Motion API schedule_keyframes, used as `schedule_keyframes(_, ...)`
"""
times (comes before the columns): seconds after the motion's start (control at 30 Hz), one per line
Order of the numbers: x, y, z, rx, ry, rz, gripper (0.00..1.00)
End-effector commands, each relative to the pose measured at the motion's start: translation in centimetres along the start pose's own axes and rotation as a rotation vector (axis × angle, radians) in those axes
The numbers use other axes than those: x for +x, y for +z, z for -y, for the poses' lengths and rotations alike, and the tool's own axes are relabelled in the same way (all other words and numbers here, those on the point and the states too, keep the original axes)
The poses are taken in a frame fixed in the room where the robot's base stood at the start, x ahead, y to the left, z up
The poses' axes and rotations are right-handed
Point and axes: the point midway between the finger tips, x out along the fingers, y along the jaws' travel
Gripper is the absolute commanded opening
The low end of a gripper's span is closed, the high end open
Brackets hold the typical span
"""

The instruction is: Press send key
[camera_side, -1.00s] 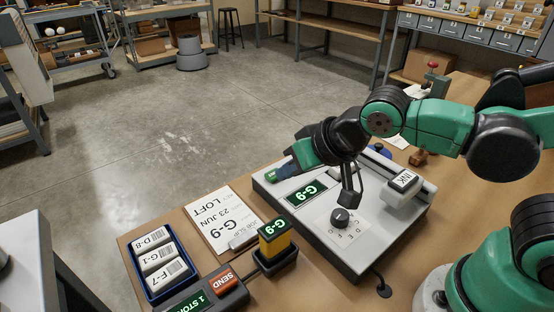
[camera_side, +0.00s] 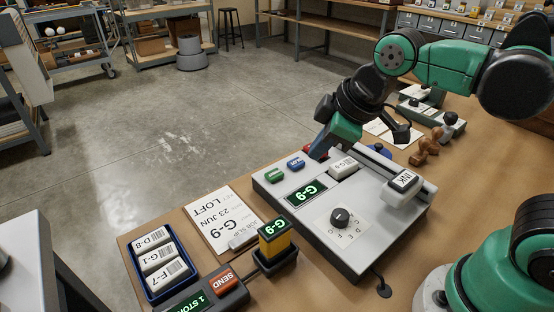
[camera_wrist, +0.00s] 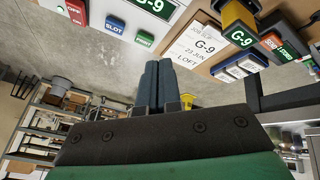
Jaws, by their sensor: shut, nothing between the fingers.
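The orange-red SEND key (camera_side: 223,281) sits on a dark box with a lit display (camera_side: 190,303) at the table's near left. It also shows small at the right of the wrist view (camera_wrist: 271,42). My gripper (camera_side: 318,152) is shut and empty, above the far end of the grey machine (camera_side: 375,240), well away from the key. Its two blue-grey fingers (camera_wrist: 158,70) are together in the wrist view. A yellow device showing G-9 (camera_side: 274,240) stands upright in a dark holder beside the key box.
The machine has a green button (camera_side: 275,174), a blue SLOT button (camera_side: 296,164), a G-9 display (camera_side: 308,192), a dial (camera_side: 341,217) and an INK block (camera_side: 403,181). A job slip clipboard (camera_side: 205,228) and a blue tray of labelled blocks (camera_side: 152,290) lie left. Stamps stand behind.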

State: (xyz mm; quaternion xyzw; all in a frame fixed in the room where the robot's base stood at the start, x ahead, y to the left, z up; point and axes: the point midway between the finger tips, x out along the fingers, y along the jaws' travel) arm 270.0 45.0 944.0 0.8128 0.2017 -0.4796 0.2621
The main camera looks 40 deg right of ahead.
Motion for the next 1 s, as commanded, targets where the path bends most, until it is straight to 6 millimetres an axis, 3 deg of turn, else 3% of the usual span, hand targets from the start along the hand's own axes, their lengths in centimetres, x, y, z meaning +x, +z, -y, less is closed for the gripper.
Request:
schedule_keyframes(0.1,-0.4,-2.9,1.9,-0.407,-0.088,0.035,0.00)
schedule_keyframes(0.3,-0.8,-6.8,5.8,-1.095,-0.249,0.050,0.00)
schedule_keyframes(0.6,-1.4,-10.7,12.3,-2.012,-0.499,-0.033,0.00)
schedule_keyframes(0.8,-1.6,-11.6,14.7,-2.325,-0.596,-0.095,0.00)
schedule_keyframes(1.0,-1.6,-11.7,15.3,-2.398,-0.620,-0.113,0.00)
